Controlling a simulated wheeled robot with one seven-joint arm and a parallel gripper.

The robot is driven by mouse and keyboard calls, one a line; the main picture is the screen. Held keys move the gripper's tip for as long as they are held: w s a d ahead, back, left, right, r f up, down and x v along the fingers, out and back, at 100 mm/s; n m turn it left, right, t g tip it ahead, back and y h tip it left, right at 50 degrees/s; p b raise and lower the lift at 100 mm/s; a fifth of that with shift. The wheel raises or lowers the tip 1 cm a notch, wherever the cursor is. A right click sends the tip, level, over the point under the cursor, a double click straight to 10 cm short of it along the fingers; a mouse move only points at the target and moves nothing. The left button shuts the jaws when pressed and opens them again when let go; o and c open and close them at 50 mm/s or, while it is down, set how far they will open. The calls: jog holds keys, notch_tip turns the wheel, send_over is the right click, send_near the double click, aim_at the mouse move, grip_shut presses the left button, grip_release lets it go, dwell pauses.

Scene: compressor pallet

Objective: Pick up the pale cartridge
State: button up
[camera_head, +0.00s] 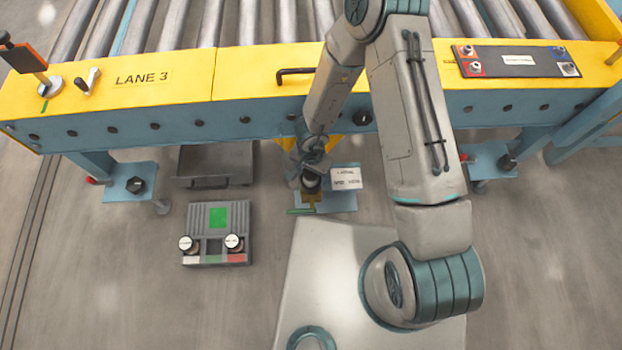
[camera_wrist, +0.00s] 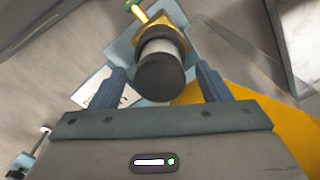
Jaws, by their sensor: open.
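A cylinder with a dark round cap (camera_wrist: 161,77) and a pale grey body (camera_wrist: 160,48) stands in a yellow fitting on a blue plate; I take it for the pale cartridge. In the head view its dark cap (camera_head: 311,183) shows just below my wrist, partly hidden by my arm. My gripper (camera_wrist: 160,80) is open, with one finger on each side of the cap in the wrist view. Gaps show between the cap and both fingers. I cannot tell how far down the fingers reach along the body.
A grey block (camera_head: 243,215) with a green square and two round white-topped pieces sits on the floor at left. A dark tray (camera_head: 240,165) lies behind it. A white label (camera_head: 346,178) stands right of the fitting. The yellow LANE 3 conveyor (camera_head: 190,85) runs above.

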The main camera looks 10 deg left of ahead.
jog(key=c, duration=1.1)
jog(key=shift+r, duration=0.2)
